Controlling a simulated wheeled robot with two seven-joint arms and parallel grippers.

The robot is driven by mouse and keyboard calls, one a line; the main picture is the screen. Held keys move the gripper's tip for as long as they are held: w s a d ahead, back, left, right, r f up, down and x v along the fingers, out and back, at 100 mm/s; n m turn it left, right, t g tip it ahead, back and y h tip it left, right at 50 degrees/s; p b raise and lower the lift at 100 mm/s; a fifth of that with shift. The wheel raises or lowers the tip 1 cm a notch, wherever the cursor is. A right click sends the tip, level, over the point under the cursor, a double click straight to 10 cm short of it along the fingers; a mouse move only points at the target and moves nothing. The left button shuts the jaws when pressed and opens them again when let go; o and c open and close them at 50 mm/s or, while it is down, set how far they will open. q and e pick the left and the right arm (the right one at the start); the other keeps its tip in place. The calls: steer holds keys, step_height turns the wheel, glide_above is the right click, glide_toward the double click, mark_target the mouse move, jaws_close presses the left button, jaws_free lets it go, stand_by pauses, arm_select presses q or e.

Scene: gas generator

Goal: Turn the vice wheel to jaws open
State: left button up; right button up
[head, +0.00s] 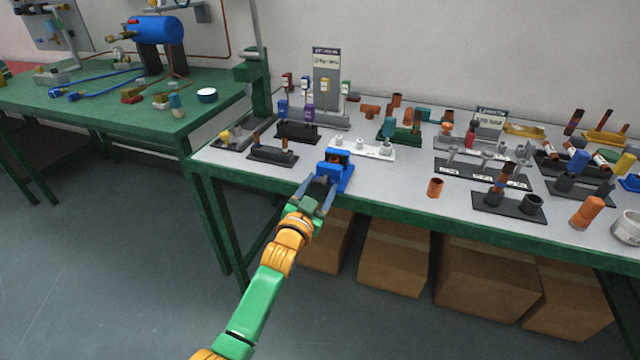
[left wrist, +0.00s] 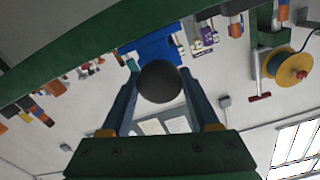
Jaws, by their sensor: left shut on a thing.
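The blue vice (head: 338,172) stands at the front edge of the grey-topped bench. It also shows in the left wrist view (left wrist: 152,48), just beyond the wheel. The dark round vice wheel (left wrist: 160,82) sits between the two fingers of my left gripper (left wrist: 162,98). In the head view my left gripper (head: 318,190) reaches up to the front of the vice, and its fingers are shut on the wheel's sides. The wheel is mostly covered by the gripper there. How far apart the jaws are is hard to tell. My right gripper is not in view.
The grey bench (head: 400,185) has a green edge. Behind the vice stand a white rack (head: 362,149) and a dark rack (head: 272,155). An orange cup (head: 435,187) stands to the right. Cardboard boxes (head: 395,262) lie below. A green table (head: 120,105) is at the left.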

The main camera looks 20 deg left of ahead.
arm_select(q)
steer(key=n+p, duration=0.1)
steer(key=n, duration=0.3)
steer(key=shift+n, duration=0.3)
steer(key=shift+a+f+n+p, duration=0.1)
steer(key=shift+n+p, duration=0.25)
steer(key=shift+n, duration=1.85)
steer(key=o, duration=1.3)
steer(key=shift+o, duration=0.2)
steer(key=s+p, duration=0.1)
steer(key=s, duration=0.6)
steer(key=shift+a+p, duration=0.15)
steer(key=shift+p, duration=0.15)
